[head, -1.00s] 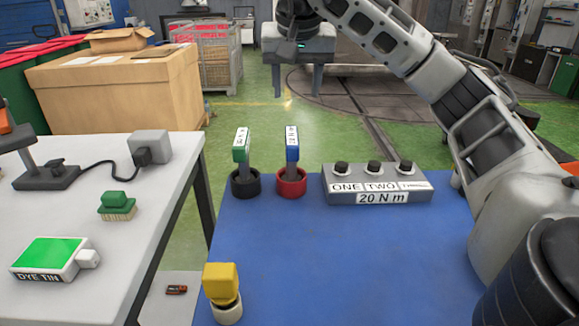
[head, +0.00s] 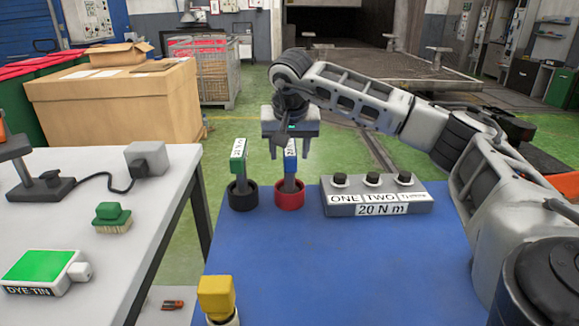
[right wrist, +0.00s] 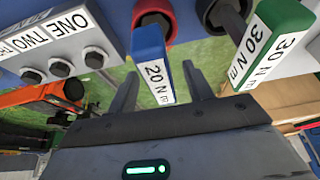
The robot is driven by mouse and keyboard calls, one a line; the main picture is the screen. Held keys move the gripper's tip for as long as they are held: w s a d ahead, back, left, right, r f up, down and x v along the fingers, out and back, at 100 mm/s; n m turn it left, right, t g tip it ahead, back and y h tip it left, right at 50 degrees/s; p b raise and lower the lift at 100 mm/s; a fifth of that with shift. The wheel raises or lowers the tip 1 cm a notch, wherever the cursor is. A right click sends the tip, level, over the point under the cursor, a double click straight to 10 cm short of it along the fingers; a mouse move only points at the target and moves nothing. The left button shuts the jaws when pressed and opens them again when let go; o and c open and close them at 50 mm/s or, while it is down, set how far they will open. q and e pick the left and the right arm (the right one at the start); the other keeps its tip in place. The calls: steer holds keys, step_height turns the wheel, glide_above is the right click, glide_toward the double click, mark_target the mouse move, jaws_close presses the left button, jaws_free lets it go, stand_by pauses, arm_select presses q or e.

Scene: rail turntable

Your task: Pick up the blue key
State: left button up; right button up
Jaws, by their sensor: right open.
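The blue key (head: 290,164) stands upright in a red round holder (head: 290,197) on the blue table. Its label reads 20 N m in the right wrist view (right wrist: 152,62). My right gripper (head: 291,150) is open above and around the top of the blue key in the head view. In the right wrist view the blue key's head lies between the two open fingers (right wrist: 160,85); I cannot tell whether they touch it. A green key (head: 239,163), labelled 30 N m in the right wrist view, stands in a black holder (head: 243,197) to the left. My left gripper is not in view.
A grey box (head: 375,197) labelled ONE, TWO and 20 N m, with black knobs, stands right of the keys. A yellow-topped item (head: 216,296) is at the table's front left. A white table (head: 110,165) is at left. The blue table's middle (head: 340,260) is clear.

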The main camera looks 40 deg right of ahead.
steer(key=shift+x, duration=0.85)
jaws_close()
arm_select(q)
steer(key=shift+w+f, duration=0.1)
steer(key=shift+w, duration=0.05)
